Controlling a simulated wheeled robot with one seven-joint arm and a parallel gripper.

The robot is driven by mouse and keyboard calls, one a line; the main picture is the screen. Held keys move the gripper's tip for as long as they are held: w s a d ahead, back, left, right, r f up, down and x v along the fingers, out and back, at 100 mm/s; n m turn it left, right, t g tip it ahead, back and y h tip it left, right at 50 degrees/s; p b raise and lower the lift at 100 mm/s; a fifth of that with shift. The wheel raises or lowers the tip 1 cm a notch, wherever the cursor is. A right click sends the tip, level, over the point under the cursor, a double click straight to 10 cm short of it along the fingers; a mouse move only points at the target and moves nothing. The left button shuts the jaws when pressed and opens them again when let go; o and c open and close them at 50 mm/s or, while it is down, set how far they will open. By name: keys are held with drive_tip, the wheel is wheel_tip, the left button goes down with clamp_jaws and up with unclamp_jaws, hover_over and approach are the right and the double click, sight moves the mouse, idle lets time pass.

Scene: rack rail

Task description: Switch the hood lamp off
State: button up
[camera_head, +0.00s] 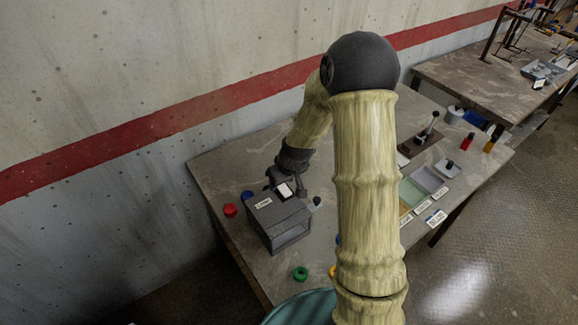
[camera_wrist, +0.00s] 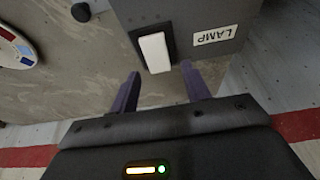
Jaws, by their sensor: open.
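The hood is a grey box (camera_head: 273,222) with an open or clear front, on the near left part of the table. Its top bears a LAMP label (camera_head: 263,203) and a white rocker switch (camera_head: 285,190). In the wrist view the white switch (camera_wrist: 155,52) sits in a dark frame beside the LAMP label (camera_wrist: 214,35). My gripper (camera_wrist: 160,70) is open and empty, its two fingertips just short of the switch, one toward each side. In the head view my gripper (camera_head: 285,181) is at the box's back edge. I cannot tell whether the lamp is lit.
A red cap (camera_head: 230,210), a blue cap (camera_head: 248,196) and a green ring (camera_head: 300,273) lie around the box. Trays (camera_head: 428,180) and a lever stand (camera_head: 425,142) are at the right. The wall (camera_head: 150,80) runs behind the table (camera_head: 235,165). My arm hides the table's middle.

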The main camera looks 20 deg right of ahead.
drive_tip(key=b+v, duration=0.2)
drive_tip(key=v, duration=1.4)
drive_tip(key=shift+r, duration=0.35)
drive_tip(key=shift+s+d, duration=0.1)
drive_tip(key=s+a+f+m+g+h, duration=0.1)
drive_tip(key=s+f, duration=0.5)
drive_tip(key=s, duration=0.7)
drive_tip(key=a+m, duration=0.1)
drive_tip(key=m, duration=0.1)
drive_tip(key=shift+s+a+m, duration=0.15)
drive_tip(key=shift+s+m, duration=0.15)
drive_tip(key=shift+s, duration=0.1)
drive_tip(key=shift+f, duration=0.1)
